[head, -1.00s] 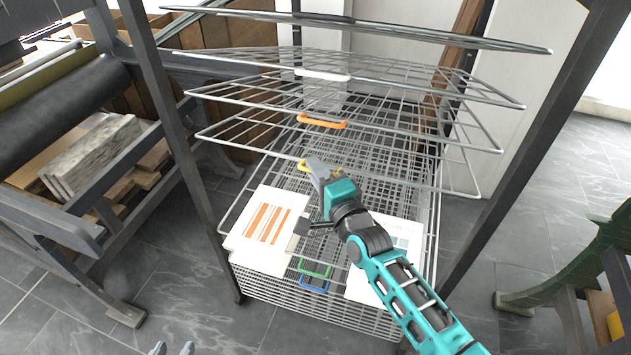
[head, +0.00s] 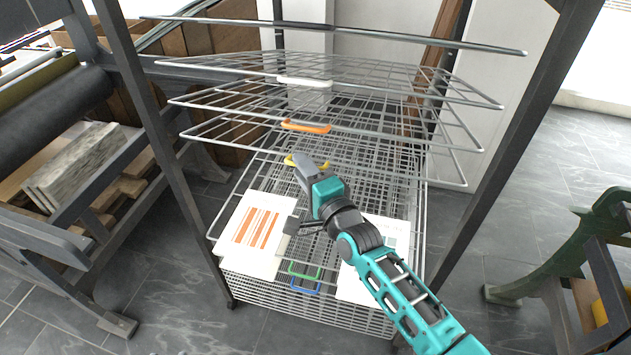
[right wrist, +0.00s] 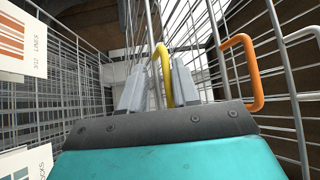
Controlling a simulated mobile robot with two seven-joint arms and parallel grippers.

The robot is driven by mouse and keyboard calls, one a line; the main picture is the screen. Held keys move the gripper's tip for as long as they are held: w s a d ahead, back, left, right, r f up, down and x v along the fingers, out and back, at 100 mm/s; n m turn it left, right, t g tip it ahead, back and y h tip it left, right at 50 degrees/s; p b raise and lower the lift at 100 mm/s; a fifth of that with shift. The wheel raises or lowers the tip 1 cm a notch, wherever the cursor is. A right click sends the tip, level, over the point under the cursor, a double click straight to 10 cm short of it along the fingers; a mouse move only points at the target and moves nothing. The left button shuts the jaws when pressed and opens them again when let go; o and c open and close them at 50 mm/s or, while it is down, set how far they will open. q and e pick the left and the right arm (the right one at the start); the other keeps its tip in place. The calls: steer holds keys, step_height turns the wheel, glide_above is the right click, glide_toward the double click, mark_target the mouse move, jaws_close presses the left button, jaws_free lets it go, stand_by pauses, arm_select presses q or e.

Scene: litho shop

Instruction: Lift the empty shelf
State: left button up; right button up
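The empty wire shelf with the yellow handle (head: 292,160) is tilted up just below the orange-handled shelf; bare wire shows across it. My right gripper (head: 304,166) reaches in from the lower right to this handle. In the right wrist view, the yellow handle (right wrist: 165,72) and a wire rod stand between the two grey fingers (right wrist: 158,92), which look closed on the handle. The finger contact is partly hidden. My left gripper is out of view.
Above are shelves with an orange handle (head: 306,127) and a white handle (head: 305,82). Below, prints (head: 252,236) lie on the lower shelves, near the green handle (head: 304,272) and blue handle (head: 305,286). Dark frame posts flank the rack. A press (head: 50,90) stands left.

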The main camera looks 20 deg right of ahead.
steer(key=v, duration=1.2)
steer(key=shift+s, duration=0.3)
steer(key=s+f+n+g+h, duration=0.1)
steer(key=s+f+n+g, duration=0.6)
steer(key=n, duration=1.1)
steer(key=s+f, duration=0.4)
steer(key=f, duration=0.2)
steer(key=shift+f+h, duration=0.3)
steer(key=shift+f, duration=0.1)
steer(key=shift+d, duration=0.2)
